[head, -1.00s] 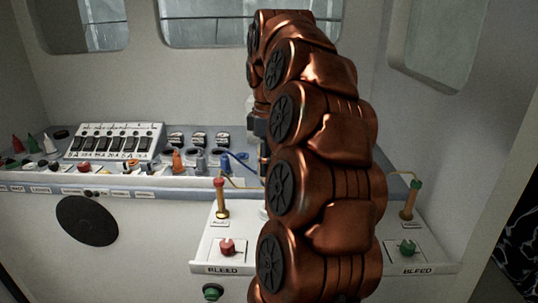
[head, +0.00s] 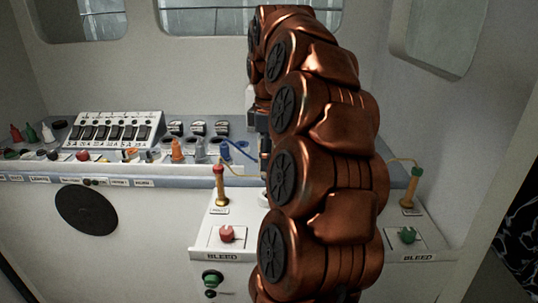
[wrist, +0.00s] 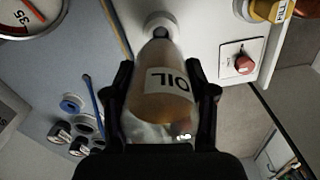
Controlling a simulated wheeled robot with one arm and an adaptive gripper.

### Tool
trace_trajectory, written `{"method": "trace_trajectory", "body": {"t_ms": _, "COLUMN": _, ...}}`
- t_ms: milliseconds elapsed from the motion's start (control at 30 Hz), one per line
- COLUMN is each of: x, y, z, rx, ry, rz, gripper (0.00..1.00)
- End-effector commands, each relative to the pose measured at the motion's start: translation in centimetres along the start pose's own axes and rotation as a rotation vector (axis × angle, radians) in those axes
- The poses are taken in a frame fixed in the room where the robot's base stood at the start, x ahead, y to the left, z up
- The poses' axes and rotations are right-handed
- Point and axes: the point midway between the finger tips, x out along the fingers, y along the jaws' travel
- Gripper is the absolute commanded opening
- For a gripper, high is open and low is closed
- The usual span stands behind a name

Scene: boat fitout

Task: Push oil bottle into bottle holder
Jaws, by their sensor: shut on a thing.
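The oil bottle (wrist: 160,95), amber with a white OIL label, is in the middle of the wrist view. My gripper (wrist: 162,85) is shut on it, with one black finger on each side. The bottle's narrow neck points at a pale round fitting (wrist: 160,27) on the white surface. This may be the bottle holder. I cannot tell whether the neck touches it or has entered it. In the head view my copper arm covers most of the gripper and bottle.
A red knob (head: 227,234) and a green knob (head: 407,235) sit on the BLEED panels, with brass fittings (head: 220,190) above. A switch panel (head: 115,130) and several small bottles stand on the left shelf. A blue hose (wrist: 92,95) lies beside the bottle.

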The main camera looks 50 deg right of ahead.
Motion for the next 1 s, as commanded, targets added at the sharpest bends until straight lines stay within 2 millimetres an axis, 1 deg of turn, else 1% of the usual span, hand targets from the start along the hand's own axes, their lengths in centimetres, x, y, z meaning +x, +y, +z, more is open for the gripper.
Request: {"method": "trace_trajectory", "body": {"t_ms": 1000, "x": 3.4, "y": -0.1, "z": 0.0, "rx": -0.001, "ry": -0.001, "rz": -0.001, "gripper": 0.09}}
